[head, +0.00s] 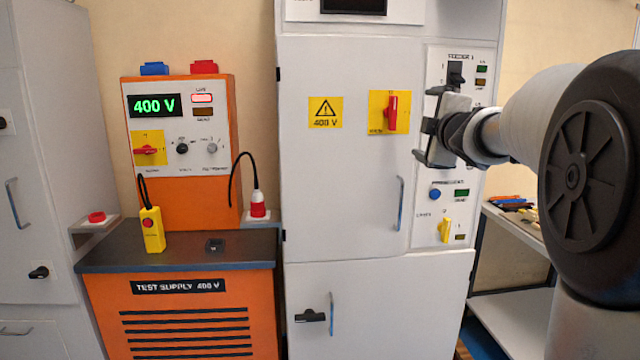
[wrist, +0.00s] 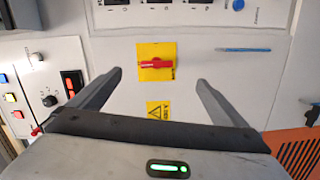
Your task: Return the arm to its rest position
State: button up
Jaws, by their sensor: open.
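My arm reaches in from the right in the head view. My gripper (head: 425,127) is in front of the upper right control panel of the grey cabinet (head: 345,170) and hides part of that panel. In the wrist view my gripper (wrist: 159,80) has its two fingers spread wide with nothing between them. Beyond the fingers is a red rotary handle (wrist: 155,64) on a yellow plate. The same red handle (head: 392,112) is left of my gripper in the head view, with its grip upright. Whether a finger touches the panel cannot be told.
An orange test supply (head: 180,195) reading 400 V stands left of the cabinet. A yellow pendant (head: 152,230) is at its dark worktop (head: 190,258). The cabinet's blue door handle (head: 400,203) sticks out below my gripper. A shelf (head: 515,222) with loose items is behind my arm.

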jog(key=s+a+f+m+g+y, duration=0.1)
jog(key=s+a+f+m+g, duration=0.35)
jog(key=s+f, duration=0.7)
jog(key=s+a+f+m+g, duration=0.4)
jog(key=s+a+f+m, duration=0.2)
jog(key=s, duration=1)
jog(key=s+a+f+m+g+y, duration=0.1)
jog(key=s+a+f+m+g, duration=0.35)
jog(key=s+f, duration=0.7)
notch_tip(320, 180, up, 25)
jog(key=s+t+p, duration=0.1)
jog(key=p, duration=2)
jog(key=shift+a+f+p, duration=0.15)
jog(key=shift+f+p, duration=0.05)
jog(key=shift+p, duration=0.15)
jog(key=shift+s, duration=0.1)
